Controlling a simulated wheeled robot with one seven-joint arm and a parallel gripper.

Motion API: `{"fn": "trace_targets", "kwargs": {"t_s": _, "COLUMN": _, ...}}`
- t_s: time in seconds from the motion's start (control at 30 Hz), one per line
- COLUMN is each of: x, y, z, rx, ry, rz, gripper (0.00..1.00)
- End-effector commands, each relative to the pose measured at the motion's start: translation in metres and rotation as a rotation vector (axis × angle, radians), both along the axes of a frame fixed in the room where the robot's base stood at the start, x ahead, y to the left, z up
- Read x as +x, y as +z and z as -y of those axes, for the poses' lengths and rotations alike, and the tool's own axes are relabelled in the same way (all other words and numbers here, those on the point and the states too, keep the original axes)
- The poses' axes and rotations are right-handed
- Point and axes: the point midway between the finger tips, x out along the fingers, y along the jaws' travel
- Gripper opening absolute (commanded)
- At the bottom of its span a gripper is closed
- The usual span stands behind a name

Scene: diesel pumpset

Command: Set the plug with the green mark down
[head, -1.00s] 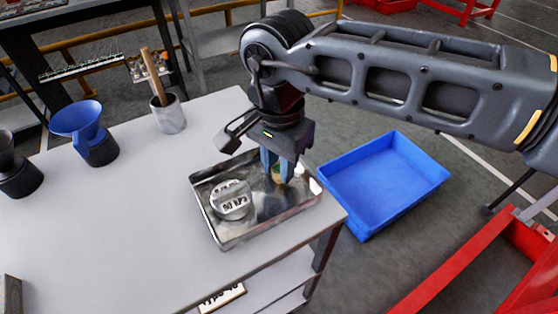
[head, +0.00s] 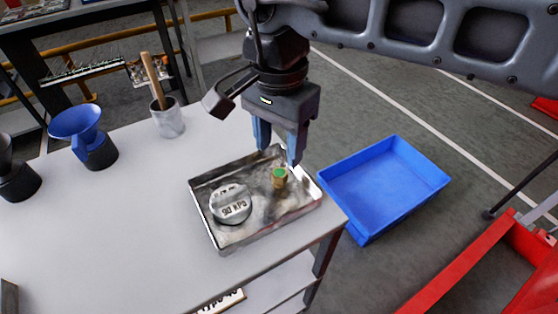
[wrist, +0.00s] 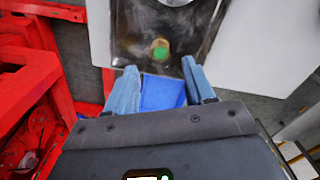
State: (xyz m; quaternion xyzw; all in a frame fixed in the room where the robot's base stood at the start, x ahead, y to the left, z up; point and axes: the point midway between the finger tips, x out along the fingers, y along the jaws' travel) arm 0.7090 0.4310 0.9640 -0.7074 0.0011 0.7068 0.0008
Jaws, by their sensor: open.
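The plug with the green mark (head: 279,178) stands upright in the metal tray (head: 238,240), green top up, brass-coloured body below. It also shows in the wrist view (wrist: 160,50), beyond my fingertips. My gripper (head: 278,155) is open and empty above the tray, its blue fingers apart, with the plug just below and clear of them. In the wrist view my gripper (wrist: 160,78) has a wide gap between its fingers. A round silver cap with lettering (head: 230,204) lies in the left part of the tray.
The tray sits at the corner of a grey table (head: 120,230). A blue funnel (head: 80,122) and a cup with a wooden-handled tool (head: 168,118) stand farther left. A blue bin (head: 385,185) lies on the floor to the right, and a red frame (head: 480,265) is at lower right.

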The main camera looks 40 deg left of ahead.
Motion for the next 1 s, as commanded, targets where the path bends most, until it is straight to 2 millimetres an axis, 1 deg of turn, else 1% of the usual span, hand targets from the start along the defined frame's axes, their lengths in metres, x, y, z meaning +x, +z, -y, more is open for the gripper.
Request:
{"fn": "trace_targets", "kwargs": {"t_s": 0.03, "x": 0.001, "y": 0.011, "z": 0.000, "rx": 0.002, "ry": 0.000, "rz": 0.005, "gripper": 0.53}}
{"fn": "trace_targets", "kwargs": {"t_s": 0.1, "x": 0.001, "y": 0.024, "z": 0.000, "rx": 0.002, "ry": -0.001, "rz": 0.003, "gripper": 0.53}}
{"fn": "trace_targets", "kwargs": {"t_s": 0.2, "x": 0.000, "y": 0.040, "z": 0.000, "rx": 0.001, "ry": -0.001, "rz": 0.002, "gripper": 0.53}}
{"fn": "trace_targets", "kwargs": {"t_s": 0.3, "x": 0.000, "y": 0.051, "z": 0.000, "rx": 0.002, "ry": -0.001, "rz": 0.001, "gripper": 0.53}}
{"fn": "trace_targets", "kwargs": {"t_s": 0.5, "x": 0.000, "y": 0.060, "z": 0.000, "rx": 0.000, "ry": -0.001, "rz": 0.000, "gripper": 0.53}}
{"fn": "trace_targets", "kwargs": {"t_s": 0.67, "x": 0.000, "y": 0.060, "z": 0.000, "rx": 0.000, "ry": -0.001, "rz": -0.001, "gripper": 0.53}}
{"fn": "trace_targets", "kwargs": {"t_s": 0.73, "x": -0.004, "y": 0.058, "z": -0.001, "rx": 0.006, "ry": -0.002, "rz": -0.013, "gripper": 0.53}}
{"fn": "trace_targets", "kwargs": {"t_s": 0.77, "x": -0.007, "y": 0.055, "z": -0.003, "rx": 0.013, "ry": -0.003, "rz": -0.027, "gripper": 0.53}}
{"fn": "trace_targets", "kwargs": {"t_s": 0.87, "x": -0.033, "y": 0.043, "z": -0.011, "rx": 0.060, "ry": -0.015, "rz": -0.122, "gripper": 0.53}}
{"fn": "trace_targets", "kwargs": {"t_s": 0.97, "x": -0.077, "y": 0.031, "z": -0.026, "rx": 0.141, "ry": -0.044, "rz": -0.293, "gripper": 0.53}}
{"fn": "trace_targets", "kwargs": {"t_s": 1.0, "x": -0.097, "y": 0.028, "z": -0.032, "rx": 0.177, "ry": -0.063, "rz": -0.374, "gripper": 0.53}}
